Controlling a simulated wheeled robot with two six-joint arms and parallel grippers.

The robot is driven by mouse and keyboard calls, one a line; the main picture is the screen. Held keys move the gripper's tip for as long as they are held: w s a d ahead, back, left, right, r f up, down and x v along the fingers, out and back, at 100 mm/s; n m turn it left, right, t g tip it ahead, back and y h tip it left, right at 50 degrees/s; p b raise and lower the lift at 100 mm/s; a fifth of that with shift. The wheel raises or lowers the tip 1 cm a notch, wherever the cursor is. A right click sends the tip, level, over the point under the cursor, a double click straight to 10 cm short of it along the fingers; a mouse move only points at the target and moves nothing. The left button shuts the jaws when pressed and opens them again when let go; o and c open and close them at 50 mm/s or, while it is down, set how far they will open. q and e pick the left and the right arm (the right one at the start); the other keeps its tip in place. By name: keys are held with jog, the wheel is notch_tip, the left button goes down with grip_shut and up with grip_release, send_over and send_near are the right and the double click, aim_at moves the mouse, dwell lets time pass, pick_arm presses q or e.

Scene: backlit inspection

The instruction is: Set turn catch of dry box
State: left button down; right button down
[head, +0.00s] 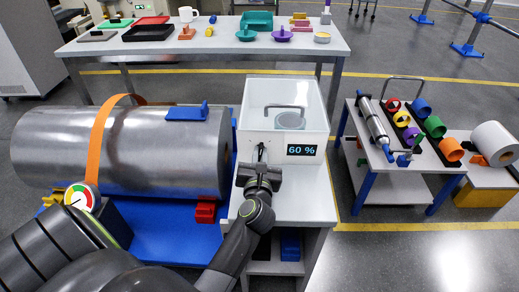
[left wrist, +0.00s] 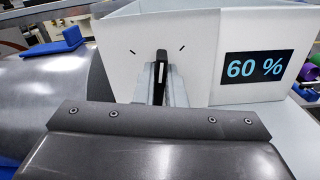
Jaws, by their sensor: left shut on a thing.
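The dry box (head: 255,123) is a white box with clear upper walls, standing on the white bench in the head view. Its front panel carries a dark display (head: 301,150) reading 60 %. The turn catch (left wrist: 162,57) is a narrow dark lever on the front panel, roughly upright in the left wrist view, between two short slanted marks. My left gripper (head: 261,161) is at the front panel, left of the display. In the left wrist view its fingers (left wrist: 160,84) are shut on the catch and hide its lower part. My right gripper is not in view.
A large metal cylinder (head: 150,150) with an orange strap lies left on a blue base. A small table (head: 400,178) with coloured rings stands right. A long table (head: 340,45) with trays and small parts stands behind.

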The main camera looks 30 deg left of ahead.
pick_arm(q)
jog(key=shift+r+m+p, duration=0.15)
jog(key=shift+m+p, duration=0.35)
jog(key=shift+p, duration=0.35)
jog(key=m+p, duration=0.3)
jog(key=shift+w+d, duration=0.1)
jog(key=shift+d, duration=0.05)
jog(key=shift+f+m+p, duration=0.2)
jog(key=shift+m+p, duration=0.95)
jog(key=shift+m, duration=0.25)
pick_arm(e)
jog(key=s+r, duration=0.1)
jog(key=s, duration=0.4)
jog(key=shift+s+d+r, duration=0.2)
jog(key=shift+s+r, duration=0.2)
pick_arm(q)
jog(key=c, duration=1.5)
grip_release()
jog(key=shift+f, duration=0.1)
jog(key=shift+d, duration=0.15)
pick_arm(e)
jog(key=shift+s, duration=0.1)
